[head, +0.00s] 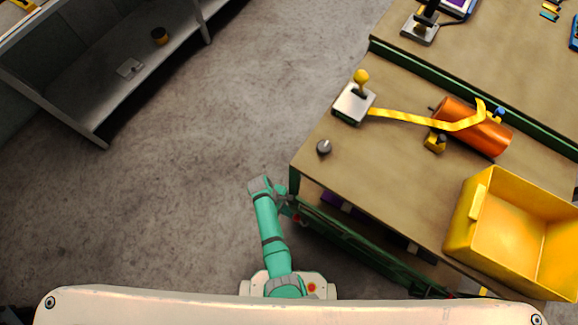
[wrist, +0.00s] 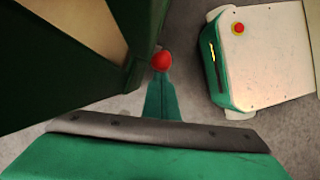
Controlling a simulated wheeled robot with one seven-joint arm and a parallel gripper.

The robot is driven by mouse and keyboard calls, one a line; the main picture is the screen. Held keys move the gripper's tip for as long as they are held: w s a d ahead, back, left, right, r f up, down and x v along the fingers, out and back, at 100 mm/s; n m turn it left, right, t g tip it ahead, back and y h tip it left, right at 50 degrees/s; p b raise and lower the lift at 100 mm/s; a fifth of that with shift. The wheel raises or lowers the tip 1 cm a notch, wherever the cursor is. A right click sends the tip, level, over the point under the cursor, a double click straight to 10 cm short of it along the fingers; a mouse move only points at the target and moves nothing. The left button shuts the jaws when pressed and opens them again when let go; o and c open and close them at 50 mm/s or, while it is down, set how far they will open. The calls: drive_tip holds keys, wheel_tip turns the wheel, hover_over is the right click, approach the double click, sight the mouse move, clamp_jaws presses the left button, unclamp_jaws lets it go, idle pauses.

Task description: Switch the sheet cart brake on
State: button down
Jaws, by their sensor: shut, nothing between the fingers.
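A red ball knob (wrist: 162,61) shows in the wrist view just past my fingertips, beside a dark green frame (wrist: 125,75). It looks like a lever end, but its shaft is hidden and its brake position cannot be told. My gripper (wrist: 160,88) is shut and empty, its tapered green fingers pointing at the knob. Whether they touch cannot be told. In the head view my gripper (head: 290,207) is low beside the left corner of the green-framed, wood-topped bench (head: 350,185). A small red spot (head: 300,219) shows near it, partly hidden. I cannot make out a separate sheet cart.
A yellow bin (head: 472,225), an orange cylinder (head: 465,120) with a yellow strip, a yellow-knobbed lever box (head: 353,103) and a small grey knob (head: 324,147) are on the bench top. A grey shelf (head: 120,95) stands upper left. The floor left of my arm is clear.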

drive_tip(key=a+f+v, duration=0.1)
drive_tip(key=a+v, duration=0.1)
drive_tip(key=v, duration=0.9)
drive_tip(key=shift+r, duration=0.35)
drive_tip(key=shift+w, duration=0.15)
drive_tip(key=shift+w+a+f, duration=0.45)
drive_tip(key=shift+a+f, duration=0.25)
drive_tip(key=shift+w+a+f, duration=0.45)
drive_tip(key=shift+a+f, duration=0.2)
drive_tip(key=shift+a, duration=0.05)
